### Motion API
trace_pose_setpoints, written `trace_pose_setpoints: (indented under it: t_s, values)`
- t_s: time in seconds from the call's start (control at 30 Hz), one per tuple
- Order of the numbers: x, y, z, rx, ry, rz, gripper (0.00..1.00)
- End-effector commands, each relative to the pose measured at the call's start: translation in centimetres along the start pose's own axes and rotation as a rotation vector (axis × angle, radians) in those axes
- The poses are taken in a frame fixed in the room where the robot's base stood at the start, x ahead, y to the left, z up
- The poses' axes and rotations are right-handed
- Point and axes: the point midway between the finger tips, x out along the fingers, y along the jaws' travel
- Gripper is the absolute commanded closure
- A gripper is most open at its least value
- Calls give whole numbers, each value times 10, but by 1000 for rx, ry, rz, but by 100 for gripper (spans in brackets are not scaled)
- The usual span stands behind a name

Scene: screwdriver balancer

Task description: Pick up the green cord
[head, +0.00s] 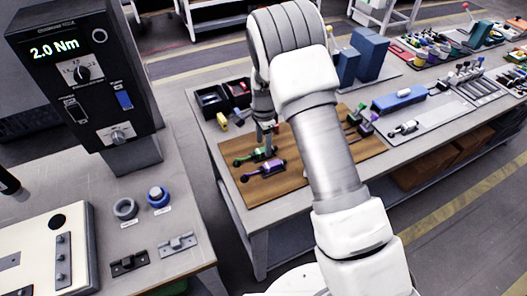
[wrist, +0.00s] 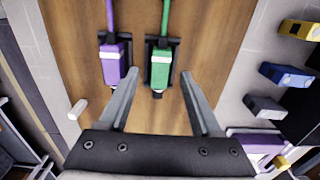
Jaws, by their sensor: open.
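The green cord (wrist: 166,17) runs up from a green block-like body (wrist: 160,66) in a dark holder on the wooden board. The green item (head: 245,159) also lies on the board in the head view, partly covered by my gripper. My gripper (wrist: 160,76) is open and empty, its two fingers spread to either side of the green body's lower end. In the head view, my gripper (head: 267,140) is just over the board, pointing down. I cannot tell the exact height of its fingertips above the board.
A purple item (wrist: 111,62) lies close on the left of the green one, in its own holder. Dark bins (head: 212,99) and a yellow block (head: 223,124) stand behind the board.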

Motion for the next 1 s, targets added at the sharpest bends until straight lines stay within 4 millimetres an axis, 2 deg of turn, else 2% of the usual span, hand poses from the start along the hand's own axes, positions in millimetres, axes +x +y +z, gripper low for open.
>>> trace_pose_setpoints:
  t_s: [0.13,0.4,0.47,0.77,1.0]
  values:
    - [17,0,0,0,0,1,35]
    - [20,0,0,0,0,-1,35]
    - [20,0,0,0,0,-1,44]
    - [20,0,0,0,0,-1,98]
    - [20,0,0,0,0,-1,100]
